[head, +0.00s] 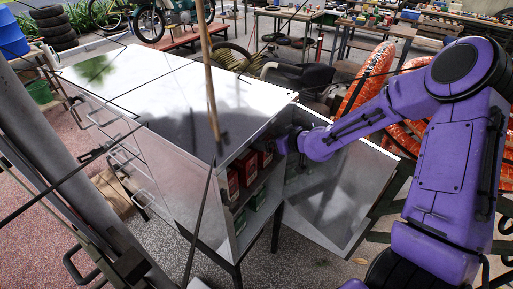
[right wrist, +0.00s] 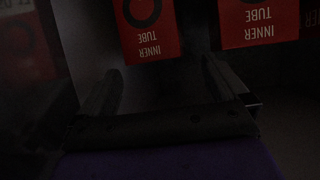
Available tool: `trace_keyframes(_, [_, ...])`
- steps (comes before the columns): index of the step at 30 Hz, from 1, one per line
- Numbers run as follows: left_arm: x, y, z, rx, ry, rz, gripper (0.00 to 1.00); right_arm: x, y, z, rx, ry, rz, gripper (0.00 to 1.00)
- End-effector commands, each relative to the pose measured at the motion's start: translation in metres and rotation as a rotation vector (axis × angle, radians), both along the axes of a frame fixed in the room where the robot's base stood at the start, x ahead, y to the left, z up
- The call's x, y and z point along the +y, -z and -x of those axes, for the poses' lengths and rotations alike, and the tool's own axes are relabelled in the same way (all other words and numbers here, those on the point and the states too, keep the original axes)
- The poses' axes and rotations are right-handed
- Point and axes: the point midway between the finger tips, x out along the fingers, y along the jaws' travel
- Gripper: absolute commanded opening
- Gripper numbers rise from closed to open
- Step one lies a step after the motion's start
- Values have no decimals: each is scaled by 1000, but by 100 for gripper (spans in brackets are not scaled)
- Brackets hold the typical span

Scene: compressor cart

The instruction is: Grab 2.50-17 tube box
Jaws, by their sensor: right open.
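Red inner tube boxes stand on the upper shelf of the open metal cabinet; one red box (head: 247,167) shows in the head view. In the right wrist view a red box (right wrist: 148,30) marked INNER TUBE, upside down in the picture, lies ahead between the lines of my fingers. A second red box (right wrist: 256,22) is to its right. No size marking is readable, so I cannot tell which is 2.50-17. My right gripper (right wrist: 162,85) is open and empty, just short of the boxes. In the head view it is inside the cabinet opening, mostly hidden. My left gripper is not in view.
The cabinet (head: 180,85) has a broad shiny top. Its open door (head: 335,200) stands right of the opening, below my right arm. Green boxes (head: 239,220) sit on the lower shelf. Orange coils (head: 370,75) stand behind my arm.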

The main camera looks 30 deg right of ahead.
Motion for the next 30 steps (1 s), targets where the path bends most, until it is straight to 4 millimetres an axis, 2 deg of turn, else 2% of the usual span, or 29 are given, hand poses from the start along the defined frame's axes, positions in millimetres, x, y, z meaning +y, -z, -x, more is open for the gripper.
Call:
trace_keyframes(3, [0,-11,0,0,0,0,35,3,6,-17,4,1,-1,100])
trace_keyframes(6, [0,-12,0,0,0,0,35,5,13,-30,2,-1,0,100])
trace_keyframes(15, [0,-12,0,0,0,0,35,8,17,-37,-1,-1,-2,100])
trace_keyframes(17, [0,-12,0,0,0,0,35,8,17,-37,-1,-1,-2,84])
trace_keyframes(18, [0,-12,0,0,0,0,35,8,17,-37,0,-1,-2,71])
trace_keyframes(24, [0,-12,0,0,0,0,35,8,17,-37,0,-2,-2,7])
trace_keyframes(30, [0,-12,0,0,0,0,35,8,16,-37,-2,-2,-3,7])
